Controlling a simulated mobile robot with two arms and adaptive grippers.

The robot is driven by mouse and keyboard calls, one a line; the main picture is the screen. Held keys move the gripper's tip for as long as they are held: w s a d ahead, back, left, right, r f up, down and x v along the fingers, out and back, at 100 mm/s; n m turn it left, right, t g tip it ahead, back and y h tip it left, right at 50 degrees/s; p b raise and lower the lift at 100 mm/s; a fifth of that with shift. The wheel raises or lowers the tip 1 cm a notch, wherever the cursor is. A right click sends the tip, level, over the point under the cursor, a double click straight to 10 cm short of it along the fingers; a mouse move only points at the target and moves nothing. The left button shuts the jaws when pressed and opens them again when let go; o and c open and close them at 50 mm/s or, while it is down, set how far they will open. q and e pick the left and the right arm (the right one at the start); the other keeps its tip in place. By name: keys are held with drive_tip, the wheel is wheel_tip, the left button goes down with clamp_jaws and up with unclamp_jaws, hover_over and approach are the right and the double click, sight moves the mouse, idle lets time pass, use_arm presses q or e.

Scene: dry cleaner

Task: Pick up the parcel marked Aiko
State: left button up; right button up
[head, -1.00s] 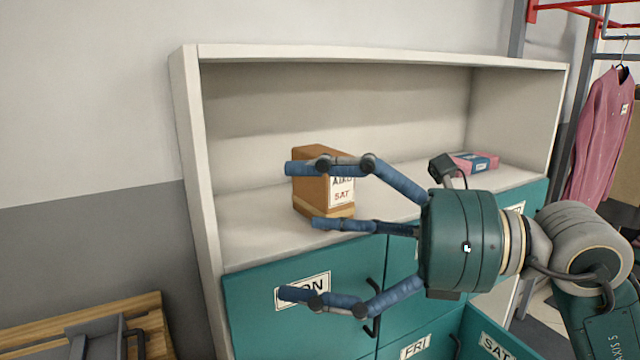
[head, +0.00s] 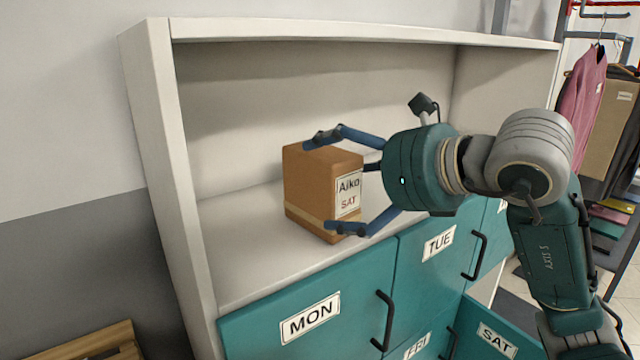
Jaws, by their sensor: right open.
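The parcel (head: 302,190) is a brown box with a white label reading "Aiko" and "SAT". It stands upright on the open shelf (head: 235,260) above the drawers. My right gripper (head: 329,184) comes in from the right and is open. Its blue fingers spread around the parcel's right side, one near the top edge and one near the lower front edge. I cannot tell whether they touch it. My left gripper is not in view.
Teal drawers below carry labels: MON (head: 310,318), TUE (head: 438,244), FRI and SAT. The SAT drawer (head: 495,335) is pulled out. The cabinet's left side panel (head: 165,150) bounds the shelf. Clothes (head: 583,95) hang at the right. The shelf left of the parcel is clear.

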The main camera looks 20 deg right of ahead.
sight(315, 179)
drive_tip(key=p+x, duration=0.1)
drive_tip(key=x, duration=0.1)
drive_tip(key=p+x, duration=0.1)
drive_tip(key=x, duration=0.2)
drive_tip(key=shift+a+r, duration=0.2)
drive_tip(key=shift+a, duration=0.15)
drive_tip(key=shift+w+a+f, duration=0.1)
drive_tip(key=shift+w+f, duration=0.05)
drive_tip(key=shift+w, duration=0.1)
drive_tip(key=c, duration=1.5)
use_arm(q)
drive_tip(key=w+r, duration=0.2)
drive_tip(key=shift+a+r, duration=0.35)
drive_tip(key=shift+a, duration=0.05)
use_arm(e)
drive_tip(key=shift+c, duration=0.6)
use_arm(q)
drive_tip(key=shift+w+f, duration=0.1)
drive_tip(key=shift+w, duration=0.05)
